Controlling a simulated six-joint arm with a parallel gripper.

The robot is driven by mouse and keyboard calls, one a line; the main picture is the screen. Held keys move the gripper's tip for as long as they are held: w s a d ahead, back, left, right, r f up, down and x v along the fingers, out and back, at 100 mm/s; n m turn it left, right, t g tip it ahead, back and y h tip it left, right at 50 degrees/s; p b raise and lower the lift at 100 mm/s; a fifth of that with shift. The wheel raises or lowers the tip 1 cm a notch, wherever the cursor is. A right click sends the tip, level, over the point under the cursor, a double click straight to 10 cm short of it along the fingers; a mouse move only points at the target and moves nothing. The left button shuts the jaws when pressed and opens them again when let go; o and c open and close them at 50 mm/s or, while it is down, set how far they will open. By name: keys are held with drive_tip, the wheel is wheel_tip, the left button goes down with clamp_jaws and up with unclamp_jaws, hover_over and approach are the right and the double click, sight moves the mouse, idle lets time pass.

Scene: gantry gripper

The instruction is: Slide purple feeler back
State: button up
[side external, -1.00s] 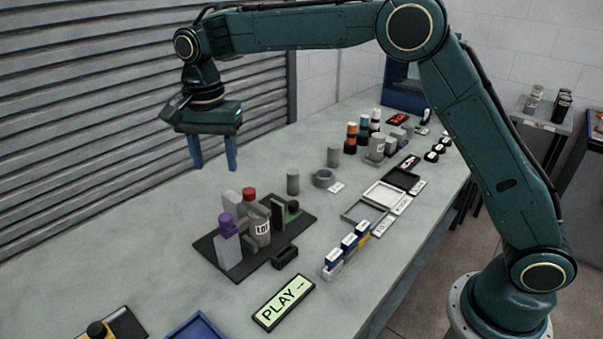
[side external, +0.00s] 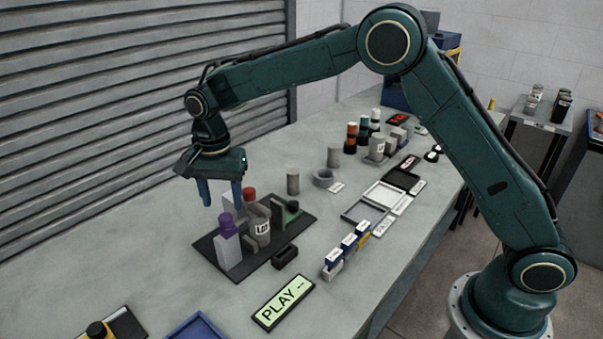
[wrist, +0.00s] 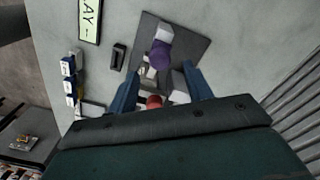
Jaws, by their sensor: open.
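The purple feeler (side external: 226,222) stands upright on a light grey block at the front left of a dark fixture plate (side external: 212,258). It also shows in the wrist view (wrist: 160,54), near the top centre. My gripper (side external: 222,205) is open and empty, with its blue fingers pointing down above the rear left part of the fixture. In the wrist view its fingers (wrist: 160,72) are spread wide, one on each side below the purple feeler. I see no contact with the feeler. A red-capped part (side external: 249,194) sits behind the purple one.
A grey cylinder with a label (side external: 261,228) and upright grey plates crowd the fixture. A small black block (side external: 285,257) lies in front. A display reading "PLAY --" (side external: 283,302) lies nearer. Blue-and-white boxes (side external: 348,243) stand to the right. The bench left of the fixture is clear.

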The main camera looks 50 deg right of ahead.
sight(224, 217)
drive_tip(key=shift+f, duration=2.25)
drive_tip(key=shift+a, duration=0.1)
clamp_jaws()
